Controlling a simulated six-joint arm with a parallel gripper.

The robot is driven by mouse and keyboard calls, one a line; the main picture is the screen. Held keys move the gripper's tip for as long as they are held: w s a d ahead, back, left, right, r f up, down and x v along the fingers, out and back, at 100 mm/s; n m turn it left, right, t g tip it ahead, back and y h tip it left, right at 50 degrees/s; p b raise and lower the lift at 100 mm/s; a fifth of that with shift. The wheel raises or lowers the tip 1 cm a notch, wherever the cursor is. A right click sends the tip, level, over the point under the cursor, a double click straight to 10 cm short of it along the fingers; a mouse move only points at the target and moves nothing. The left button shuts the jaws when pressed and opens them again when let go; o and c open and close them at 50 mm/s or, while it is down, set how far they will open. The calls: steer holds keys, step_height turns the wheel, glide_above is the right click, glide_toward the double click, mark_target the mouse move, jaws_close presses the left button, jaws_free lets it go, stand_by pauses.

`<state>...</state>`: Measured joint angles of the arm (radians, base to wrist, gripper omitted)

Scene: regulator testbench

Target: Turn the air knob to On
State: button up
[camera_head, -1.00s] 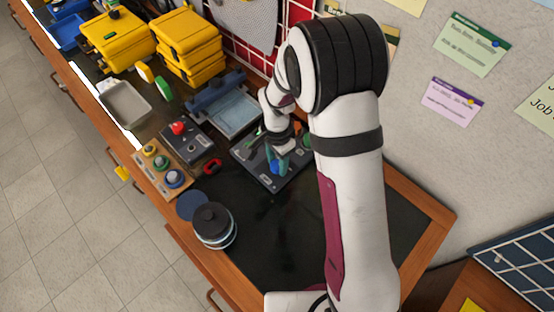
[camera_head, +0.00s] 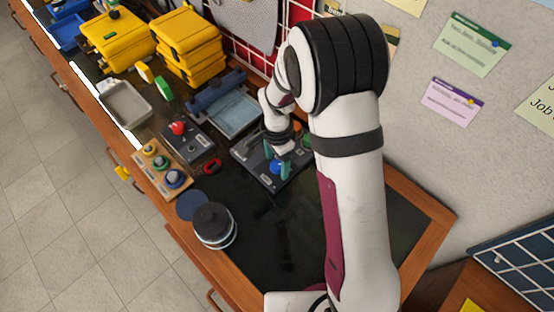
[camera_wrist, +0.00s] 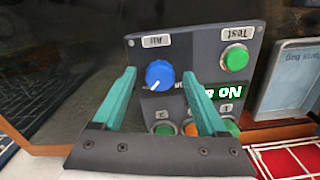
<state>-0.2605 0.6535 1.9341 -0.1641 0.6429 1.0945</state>
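The blue air knob (camera_wrist: 160,74) sits on a dark grey control panel (camera_wrist: 195,65), beside a label that appears upside down in the wrist view. A pale mark shows near the knob's lower-left edge. My gripper (camera_wrist: 159,72) is open, its two teal fingers on either side of the knob with visible gaps. Whether the fingertips are level with the knob or above it is hard to tell. A lit green display (camera_wrist: 224,92) is partly covered by the right finger. In the head view my gripper (camera_head: 279,168) is over the panel (camera_head: 245,152).
A green test button (camera_wrist: 235,58) and several smaller buttons share the panel. A box with a red button (camera_head: 178,128), a wooden button board (camera_head: 150,172) and a blue-grey tray (camera_head: 232,112) stand nearby.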

mark_target(277, 164)
step_height(277, 164, up, 16)
stand_by(0.5)
steer(key=shift+f, duration=0.15)
steer(key=s+d+r+n+y, duration=0.1)
steer(key=s+d+n, duration=0.2)
steer(key=s, duration=0.9)
steer(key=s+d+r+n, duration=0.1)
steer(key=s+d+n, duration=0.1)
steer(key=s, duration=0.9)
steer(key=shift+s+d+r+n+y, duration=0.4)
steer(key=shift+d, duration=0.3)
